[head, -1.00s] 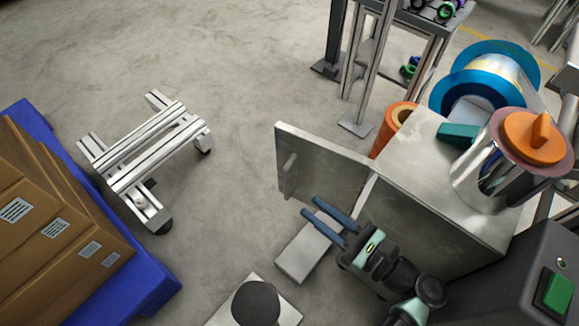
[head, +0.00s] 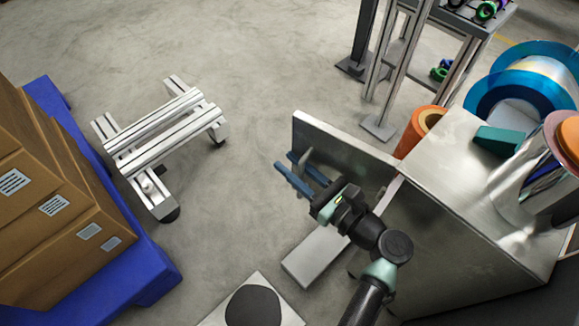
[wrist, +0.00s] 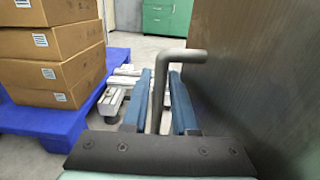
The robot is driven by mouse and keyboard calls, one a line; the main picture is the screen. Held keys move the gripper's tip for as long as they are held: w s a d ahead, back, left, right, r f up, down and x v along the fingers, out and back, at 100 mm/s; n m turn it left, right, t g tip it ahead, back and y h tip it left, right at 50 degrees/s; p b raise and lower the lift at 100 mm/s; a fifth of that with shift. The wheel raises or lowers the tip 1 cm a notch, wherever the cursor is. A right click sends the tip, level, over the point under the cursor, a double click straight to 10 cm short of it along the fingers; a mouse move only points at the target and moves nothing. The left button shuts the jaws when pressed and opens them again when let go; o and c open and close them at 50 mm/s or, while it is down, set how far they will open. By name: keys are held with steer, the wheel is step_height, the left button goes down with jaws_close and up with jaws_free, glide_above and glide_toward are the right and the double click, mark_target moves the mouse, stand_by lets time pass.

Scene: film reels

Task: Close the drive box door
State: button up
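The drive box (head: 455,215) is a grey metal cabinet at the right in the head view. Its door (head: 345,160) stands open, swung out to the left from the box's edge. In the wrist view the door (wrist: 250,85) fills the right side. A bent grey bar handle (wrist: 161,85) sticks out from the door's face. My gripper (head: 283,160) is beside the door's face near its free end. In the wrist view its two blue fingers (wrist: 160,72) are apart, with the handle's bar between them and gaps showing on both sides.
A wheeled aluminium frame (head: 165,130) stands on the floor at left. A blue pallet (head: 150,275) with cardboard boxes (head: 50,200) is further left. Film reels (head: 530,80) sit over the box. An orange roll (head: 420,128) stands behind the door. Floor between frame and door is clear.

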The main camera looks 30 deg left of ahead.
steer(key=shift+w+a, duration=0.15)
steer(key=shift+a, duration=0.3)
steer(key=shift+c, duration=0.4)
jaws_close()
steer(key=shift+d, duration=0.1)
stand_by(0.6)
